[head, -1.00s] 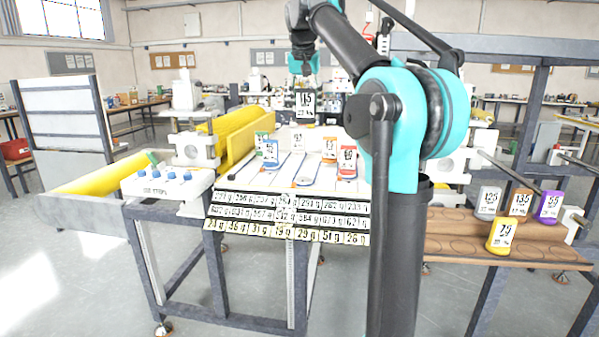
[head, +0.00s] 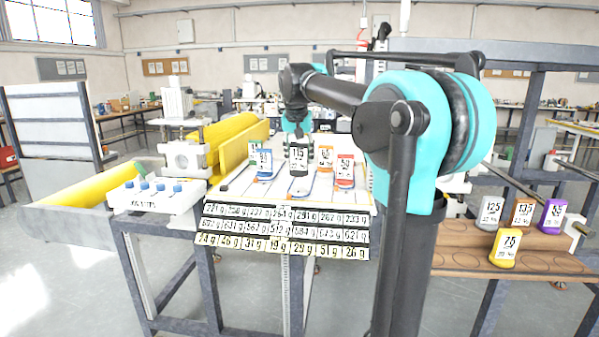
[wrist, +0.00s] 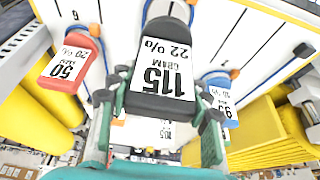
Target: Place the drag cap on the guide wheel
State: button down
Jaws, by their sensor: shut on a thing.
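My gripper (head: 298,140) is shut on a dark drag cap (head: 298,157) labelled 115. The wrist view shows the same cap (wrist: 158,82) between the two green fingers, its label facing the camera. In the head view the cap hangs over the middle lane of the white lane table (head: 232,190). In the wrist view a grey rounded rim (wrist: 170,10) shows beyond the cap.
A blue cap (head: 264,162) and a green cap (head: 253,150) stand left of the held cap. An orange cap (head: 326,155) and a red cap (head: 345,168) stand right. A brown rack (head: 455,240) at right bears several caps, including a yellow one (head: 505,248). Weight labels (head: 285,230) line the front edge.

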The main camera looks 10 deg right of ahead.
aim_at(299, 171)
jog(key=shift+f, duration=2.65)
jog(key=shift+f, duration=0.15)
jog(key=c, duration=0.7)
grip_release()
jog(key=v, duration=1.2)
jog(key=shift+s, duration=0.1)
